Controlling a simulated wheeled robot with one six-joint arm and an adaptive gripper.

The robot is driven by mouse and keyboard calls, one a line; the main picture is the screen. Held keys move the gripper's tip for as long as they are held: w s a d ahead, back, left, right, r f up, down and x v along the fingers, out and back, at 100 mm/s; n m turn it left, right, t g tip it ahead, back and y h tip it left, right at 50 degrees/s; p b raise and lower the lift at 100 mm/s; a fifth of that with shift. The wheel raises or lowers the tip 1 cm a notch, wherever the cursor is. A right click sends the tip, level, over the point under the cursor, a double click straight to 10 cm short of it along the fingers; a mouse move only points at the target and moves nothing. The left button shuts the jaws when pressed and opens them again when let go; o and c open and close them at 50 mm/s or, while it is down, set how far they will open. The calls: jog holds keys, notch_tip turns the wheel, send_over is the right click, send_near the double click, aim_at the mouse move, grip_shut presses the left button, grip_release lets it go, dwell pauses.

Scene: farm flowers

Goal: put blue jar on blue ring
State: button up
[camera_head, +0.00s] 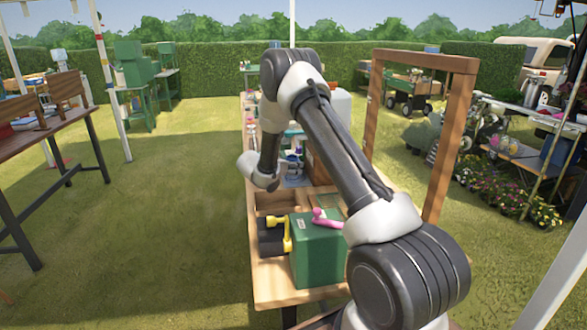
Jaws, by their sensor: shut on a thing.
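My arm reaches over the long wooden table (275,288) and bends down at its left edge. My gripper does not show; my arm's own links and wrist cover that area. I cannot pick out the blue jar. A small teal-blue thing (294,131) shows past my forearm among the bench items, too small and too covered to name. I cannot make out the blue ring either.
A green box (316,252) with a pink tool (325,219) on top stands at the near end of the table. A black thing with yellow handles (286,235) is left of it. A wooden frame (460,130) rises at right. Grass at left is clear.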

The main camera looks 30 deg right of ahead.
jog(key=shift+x, duration=1.2)
jog(key=shift+f, duration=0.15)
jog(key=shift+f, duration=0.1)
jog(key=o, duration=1.2)
jog(key=shift+o, duration=0.2)
